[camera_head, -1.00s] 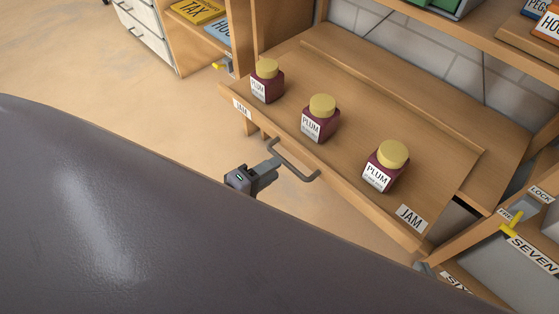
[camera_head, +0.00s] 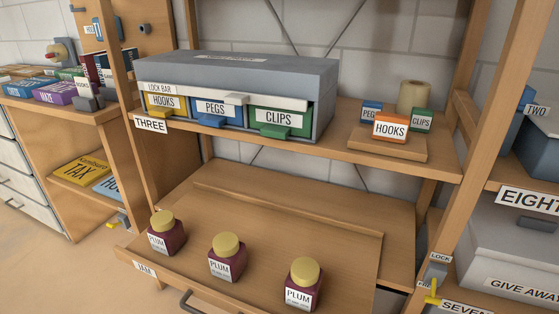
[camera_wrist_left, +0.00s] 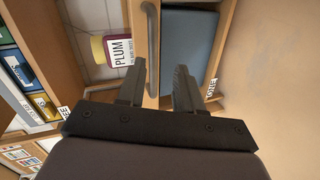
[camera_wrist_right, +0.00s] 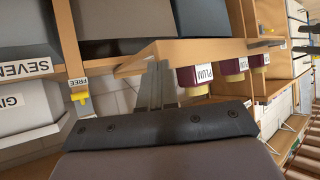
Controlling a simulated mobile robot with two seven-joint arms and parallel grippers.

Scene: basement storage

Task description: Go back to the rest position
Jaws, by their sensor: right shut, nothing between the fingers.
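Neither gripper shows in the head view. My left gripper (camera_wrist_left: 160,88) is open and empty in the left wrist view, its fingers apart near the drawer handle (camera_wrist_left: 152,45); I cannot tell whether they touch it. My right gripper (camera_wrist_right: 155,88) is shut and empty in the right wrist view, pointing at the jam tray's edge (camera_wrist_right: 190,49); the gap between them is unclear. The pulled-out jam tray (camera_head: 330,240) bears three plum jars: left (camera_head: 166,235), middle (camera_head: 227,260) and right (camera_head: 303,287). The tray's handle (camera_head: 190,302) is partly cut off in the head view.
Above the tray is a shelf with a grey lock-bar case (camera_head: 240,70), small boxes (camera_head: 392,127) and a beige roll (camera_head: 413,96). A shelf post (camera_head: 465,170) and grey give-away box (camera_head: 510,250) stand right. Bare floor (camera_head: 60,265) lies front left.

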